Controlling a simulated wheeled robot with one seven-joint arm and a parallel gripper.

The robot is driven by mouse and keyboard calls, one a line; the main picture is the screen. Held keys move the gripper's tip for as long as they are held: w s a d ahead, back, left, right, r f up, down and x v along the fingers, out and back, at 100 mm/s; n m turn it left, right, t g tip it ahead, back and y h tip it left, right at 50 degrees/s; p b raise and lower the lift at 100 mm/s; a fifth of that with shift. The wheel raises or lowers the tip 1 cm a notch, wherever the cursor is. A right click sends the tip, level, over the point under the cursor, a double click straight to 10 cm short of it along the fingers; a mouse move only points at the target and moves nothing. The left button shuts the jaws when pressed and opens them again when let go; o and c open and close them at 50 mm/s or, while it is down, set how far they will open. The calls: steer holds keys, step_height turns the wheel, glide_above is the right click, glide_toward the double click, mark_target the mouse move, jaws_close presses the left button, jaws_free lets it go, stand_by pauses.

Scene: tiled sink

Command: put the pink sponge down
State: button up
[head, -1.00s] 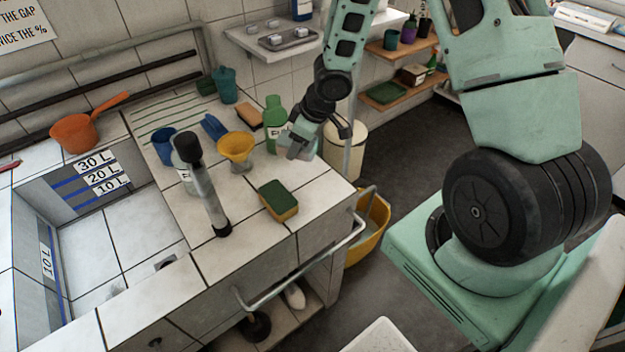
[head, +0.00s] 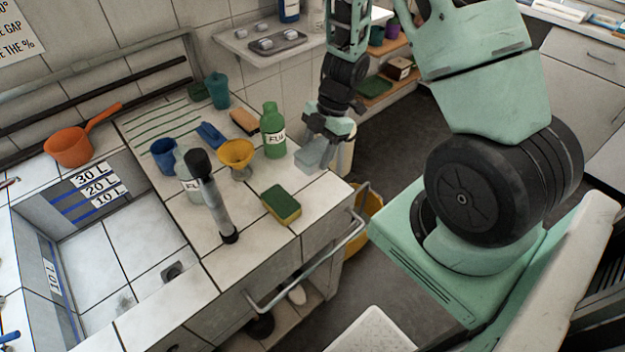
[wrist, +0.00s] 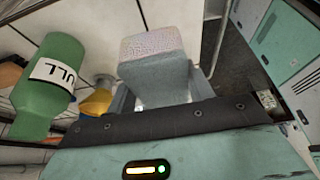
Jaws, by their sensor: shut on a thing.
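My gripper (head: 322,138) points down near the right edge of the tiled counter (head: 255,262), to the right of the green bottle. It is shut on a block-shaped sponge (head: 311,156), pale grey-blue in the head view. In the wrist view the sponge (wrist: 155,75) sits between the fingers, with a pale pinkish, speckled far face and grey-blue near side. It looks held above the counter edge; I cannot tell whether it touches. The fingers hide parts of its sides.
A green-and-yellow sponge (head: 281,205) lies nearer on the counter. The green bottle (head: 272,135), yellow funnel (head: 236,155), blue cup (head: 164,155) and dark-topped cylinder (head: 212,200) stand to the left. A metal rail (head: 315,268) runs along the counter. Bare tiles lie around the green-and-yellow sponge.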

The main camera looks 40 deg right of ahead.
mark_target(313, 187)
step_height(313, 187, down, 9)
steer(key=shift+f+b, duration=0.1)
steer(key=shift+b, duration=0.35)
steer(key=shift+f, duration=0.1)
steer(key=o, duration=0.9)
steer(key=shift+o, duration=0.2)
